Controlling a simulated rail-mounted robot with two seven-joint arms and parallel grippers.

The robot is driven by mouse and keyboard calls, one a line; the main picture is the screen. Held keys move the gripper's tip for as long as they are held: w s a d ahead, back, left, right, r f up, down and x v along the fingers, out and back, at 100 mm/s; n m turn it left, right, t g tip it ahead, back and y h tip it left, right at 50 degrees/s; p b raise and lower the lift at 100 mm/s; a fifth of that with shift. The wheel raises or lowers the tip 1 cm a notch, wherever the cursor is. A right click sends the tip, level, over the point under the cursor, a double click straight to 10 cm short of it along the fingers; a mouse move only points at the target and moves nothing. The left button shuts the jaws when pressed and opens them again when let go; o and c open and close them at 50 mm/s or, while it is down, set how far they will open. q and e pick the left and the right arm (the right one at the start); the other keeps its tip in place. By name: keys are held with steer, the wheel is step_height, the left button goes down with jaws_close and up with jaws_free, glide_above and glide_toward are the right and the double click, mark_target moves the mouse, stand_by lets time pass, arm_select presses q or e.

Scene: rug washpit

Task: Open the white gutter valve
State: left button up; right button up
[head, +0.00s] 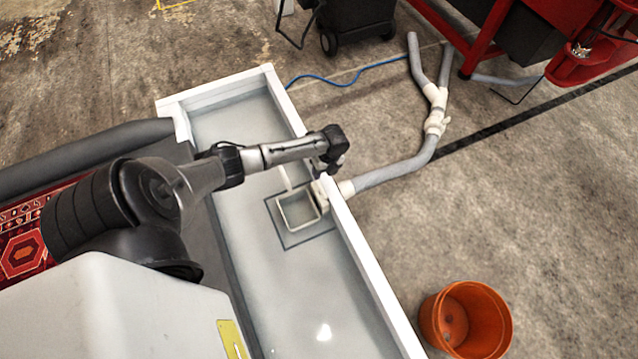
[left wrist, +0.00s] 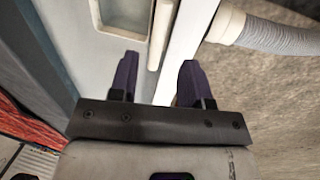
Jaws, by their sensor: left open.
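The white gutter valve (head: 321,193) sits at the trough's right wall, beside a small square sump (head: 298,212). A thin pale bar (head: 285,177), perhaps its handle, stands at the sump's far side. In the left wrist view a cream bar (left wrist: 163,32) runs between the sump (left wrist: 125,16) and the white wall; I cannot tell if it is the same part. My left gripper (head: 332,165) is over the trough's right wall, just beyond the valve. Its fingers (left wrist: 158,80) are open and empty, with the bar's near end ahead between them. My right gripper is out of view.
The white trough wall (head: 375,270) runs beside the valve. A grey drain pipe (head: 395,170) leads away on the right. An orange bucket (head: 466,320) stands on the floor at lower right. A patterned rug (head: 25,240) lies at left.

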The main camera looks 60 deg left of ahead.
mark_target(319, 182)
arm_select(q)
steer(key=f+b, duration=0.1)
steer(key=f, duration=0.1)
steer(key=s+f+b, duration=0.1)
steer(key=f, duration=0.2)
steer(key=f+b, duration=0.2)
steer(key=f, duration=0.1)
steer(key=shift+s, duration=0.4)
steer(key=c, duration=0.3)
jaws_close()
